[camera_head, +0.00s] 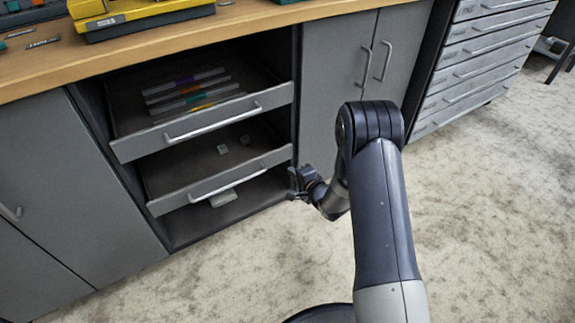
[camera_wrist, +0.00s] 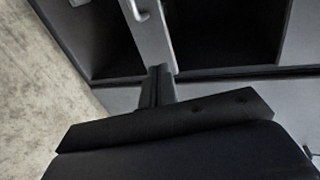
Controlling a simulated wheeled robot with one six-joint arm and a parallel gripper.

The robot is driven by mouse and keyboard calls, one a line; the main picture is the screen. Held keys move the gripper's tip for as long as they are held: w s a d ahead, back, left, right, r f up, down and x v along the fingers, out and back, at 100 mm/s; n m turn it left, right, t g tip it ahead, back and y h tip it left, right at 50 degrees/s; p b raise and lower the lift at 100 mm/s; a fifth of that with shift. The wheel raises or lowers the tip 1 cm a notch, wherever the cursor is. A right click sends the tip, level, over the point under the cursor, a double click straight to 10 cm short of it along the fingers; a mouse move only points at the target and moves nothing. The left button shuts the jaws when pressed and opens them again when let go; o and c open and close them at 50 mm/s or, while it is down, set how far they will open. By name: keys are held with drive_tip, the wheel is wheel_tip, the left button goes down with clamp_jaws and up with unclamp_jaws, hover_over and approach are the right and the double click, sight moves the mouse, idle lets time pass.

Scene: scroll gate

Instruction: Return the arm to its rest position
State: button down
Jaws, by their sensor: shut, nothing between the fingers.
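My arm reaches forward from the bottom right of the head view, bent at its dark elbow joint. My gripper (camera_head: 303,182) is at the arm's far end, low down, by the right end of the lower drawer (camera_head: 222,184). Whether it touches the drawer is unclear. In the wrist view the dark fingers (camera_wrist: 160,77) are together and empty, overlapping a grey drawer front (camera_wrist: 148,32) in the picture.
The upper drawer (camera_head: 200,128) is pulled out and holds several flat coloured items. The lower drawer is also out, with small pale pieces inside. A wooden worktop (camera_head: 160,48) lies above. Closed cabinets flank the drawers. Carpet (camera_head: 480,210) is clear to the right.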

drive_tip(key=shift+v, duration=1.1)
